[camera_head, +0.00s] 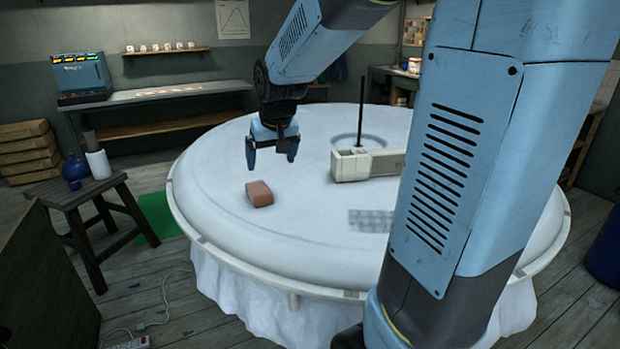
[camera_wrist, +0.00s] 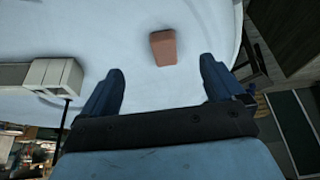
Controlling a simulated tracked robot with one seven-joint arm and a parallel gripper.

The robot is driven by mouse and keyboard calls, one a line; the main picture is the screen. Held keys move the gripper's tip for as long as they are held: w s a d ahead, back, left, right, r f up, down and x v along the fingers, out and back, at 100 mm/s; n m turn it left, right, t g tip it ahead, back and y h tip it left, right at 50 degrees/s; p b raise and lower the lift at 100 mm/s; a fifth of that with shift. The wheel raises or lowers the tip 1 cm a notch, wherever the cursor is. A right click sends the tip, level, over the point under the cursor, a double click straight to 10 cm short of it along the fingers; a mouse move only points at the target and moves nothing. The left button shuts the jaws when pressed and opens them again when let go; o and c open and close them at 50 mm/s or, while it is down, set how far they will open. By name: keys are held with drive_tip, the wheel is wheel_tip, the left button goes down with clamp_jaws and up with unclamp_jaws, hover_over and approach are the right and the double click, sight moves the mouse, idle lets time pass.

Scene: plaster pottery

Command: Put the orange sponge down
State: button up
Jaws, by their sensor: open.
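The orange sponge (camera_head: 259,193) is a small reddish-orange block lying on the left part of the round white table (camera_head: 300,240). My gripper (camera_head: 271,160) hangs above the table, behind the sponge in the head view, with its fingers apart and nothing between them. In the wrist view, the sponge (camera_wrist: 163,47) lies past the fingertips of my open gripper (camera_wrist: 161,80), apart from both of them.
A pale box-shaped block (camera_head: 366,164) with a dark upright rod (camera_head: 361,110) stands on the table, right of my gripper. A grey mesh patch (camera_head: 371,220) lies nearer the front. A dark stool (camera_head: 75,200) with a blue vase (camera_head: 75,169) stands left.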

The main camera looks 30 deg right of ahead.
drive_tip(key=s+r, duration=0.2)
drive_tip(key=s, duration=0.9)
drive_tip(key=s+r, duration=0.2)
drive_tip(key=s, duration=0.9)
drive_tip(key=shift+s+d+r+t, duration=0.15)
drive_tip(key=shift+s+t, duration=0.1)
drive_tip(key=shift+t, duration=0.15)
